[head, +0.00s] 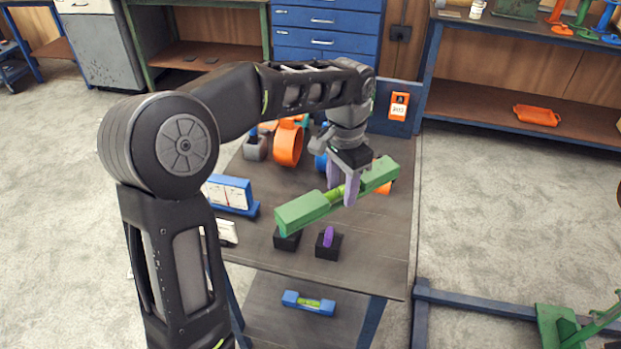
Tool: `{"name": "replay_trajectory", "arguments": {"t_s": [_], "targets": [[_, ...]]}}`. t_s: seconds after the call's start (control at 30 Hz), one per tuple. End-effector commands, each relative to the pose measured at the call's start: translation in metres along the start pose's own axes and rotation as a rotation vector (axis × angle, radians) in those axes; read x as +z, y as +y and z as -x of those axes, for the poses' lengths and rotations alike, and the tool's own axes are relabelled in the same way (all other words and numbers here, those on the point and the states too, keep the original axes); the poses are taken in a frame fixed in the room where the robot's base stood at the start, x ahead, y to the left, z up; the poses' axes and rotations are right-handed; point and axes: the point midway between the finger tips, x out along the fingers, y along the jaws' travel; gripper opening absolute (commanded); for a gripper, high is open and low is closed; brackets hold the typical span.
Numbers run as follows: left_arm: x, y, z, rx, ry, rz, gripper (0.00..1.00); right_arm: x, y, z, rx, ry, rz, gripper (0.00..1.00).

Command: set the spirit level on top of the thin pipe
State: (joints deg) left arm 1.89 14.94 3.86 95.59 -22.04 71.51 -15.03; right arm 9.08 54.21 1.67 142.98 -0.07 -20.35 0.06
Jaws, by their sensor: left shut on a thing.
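My left gripper (344,190) is shut on the middle of a green spirit level (305,211), beside its yellow-green vial. The level is held over the table, slanting from front left to back right. Behind it, a wide orange pipe piece (288,146) stands at the back of the table. A blue round part (320,161) is partly hidden by my gripper, and an orange part (384,188) shows just under the level's right end. I cannot tell which of these is the thin pipe. My right gripper is not in view.
Two small black blocks stand near the table's (375,262) front, one with a purple piece (328,237). A blue-framed display (231,193) stands at left. A smaller blue level (309,302) lies on the lower shelf. An orange device (399,105) is at the back.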

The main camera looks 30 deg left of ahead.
Motion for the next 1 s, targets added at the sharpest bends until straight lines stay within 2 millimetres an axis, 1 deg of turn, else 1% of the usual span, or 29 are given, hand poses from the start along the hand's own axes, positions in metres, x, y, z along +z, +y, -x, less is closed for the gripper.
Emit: {"name": "replay_trajectory", "arguments": {"t_s": [0.03, 0.1, 0.2, 0.33, 0.37, 0.4, 0.6, 1.0], "targets": [[-0.012, 0.01, -0.005, 0.001, -0.002, 0.069, 0.0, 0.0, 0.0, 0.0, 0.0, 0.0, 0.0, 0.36], [-0.024, 0.02, -0.011, -0.001, -0.001, 0.176, 0.0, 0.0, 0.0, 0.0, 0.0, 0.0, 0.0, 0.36], [-0.038, 0.032, -0.019, -0.002, 0.0, 0.301, 0.0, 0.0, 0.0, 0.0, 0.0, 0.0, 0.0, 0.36], [-0.052, 0.046, -0.027, -0.004, 0.0, 0.431, 0.0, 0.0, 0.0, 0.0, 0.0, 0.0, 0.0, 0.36], [-0.05, 0.044, -0.04, -0.004, 0.0, 0.429, 0.0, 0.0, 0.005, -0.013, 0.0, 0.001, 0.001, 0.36], [-0.05, 0.043, -0.046, -0.004, 0.001, 0.428, 0.0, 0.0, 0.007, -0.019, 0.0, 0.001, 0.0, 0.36], [-0.049, 0.043, -0.066, -0.004, 0.001, 0.426, 0.0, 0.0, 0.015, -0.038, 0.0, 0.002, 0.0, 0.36], [-0.049, 0.043, -0.066, -0.003, 0.001, 0.425, 0.0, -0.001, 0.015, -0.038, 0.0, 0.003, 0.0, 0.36]]}}
